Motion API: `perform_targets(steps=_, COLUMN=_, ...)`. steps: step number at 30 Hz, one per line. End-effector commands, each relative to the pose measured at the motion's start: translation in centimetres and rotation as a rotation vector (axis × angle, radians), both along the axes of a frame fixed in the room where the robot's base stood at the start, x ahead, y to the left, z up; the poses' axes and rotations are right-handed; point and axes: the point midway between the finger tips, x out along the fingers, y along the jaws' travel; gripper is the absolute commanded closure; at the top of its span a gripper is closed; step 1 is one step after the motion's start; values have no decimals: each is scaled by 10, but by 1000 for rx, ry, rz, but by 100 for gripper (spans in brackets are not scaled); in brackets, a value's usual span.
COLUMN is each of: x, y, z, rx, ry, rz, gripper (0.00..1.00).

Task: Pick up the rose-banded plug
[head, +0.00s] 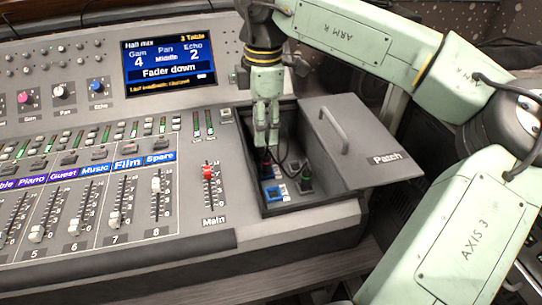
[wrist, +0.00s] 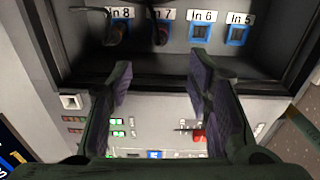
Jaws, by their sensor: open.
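The open patch bay (head: 244,150) holds dark plugs on cables. One plug (head: 265,167) with a dim reddish tint stands below my gripper (head: 267,143), and another dark plug (head: 305,183) sits to its right. In the wrist view, a plug with a faint reddish tint (wrist: 161,34) is in the socket marked In 7, and a brownish plug (wrist: 117,34) is in In 8. The bands are too dark to tell which is rose. My gripper also shows in the wrist view (wrist: 160,82), its fingers wide apart with nothing between them, short of the plugs.
Sockets In 6 (wrist: 199,32) and In 5 (wrist: 237,35) are empty blue squares. The Patch lid (head: 365,150) with its handle lies open to the right. The bay walls and loose cables are close to my fingers. The red Main fader (head: 208,172) stands to the left.

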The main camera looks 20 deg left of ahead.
Motion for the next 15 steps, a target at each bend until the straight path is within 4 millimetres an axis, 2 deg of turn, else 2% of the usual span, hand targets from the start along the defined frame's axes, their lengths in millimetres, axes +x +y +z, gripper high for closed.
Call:
perform_targets(steps=3, x=4, y=-11, z=-10, rx=-42, ry=-7, rz=-37, gripper=54)
perform_targets(steps=9, x=3, y=-10, z=-41, rx=-39, ry=-5, rz=-33, gripper=54)
perform_targets(steps=15, x=3, y=-9, z=-57, rx=-37, ry=-6, rz=-31, gripper=54)
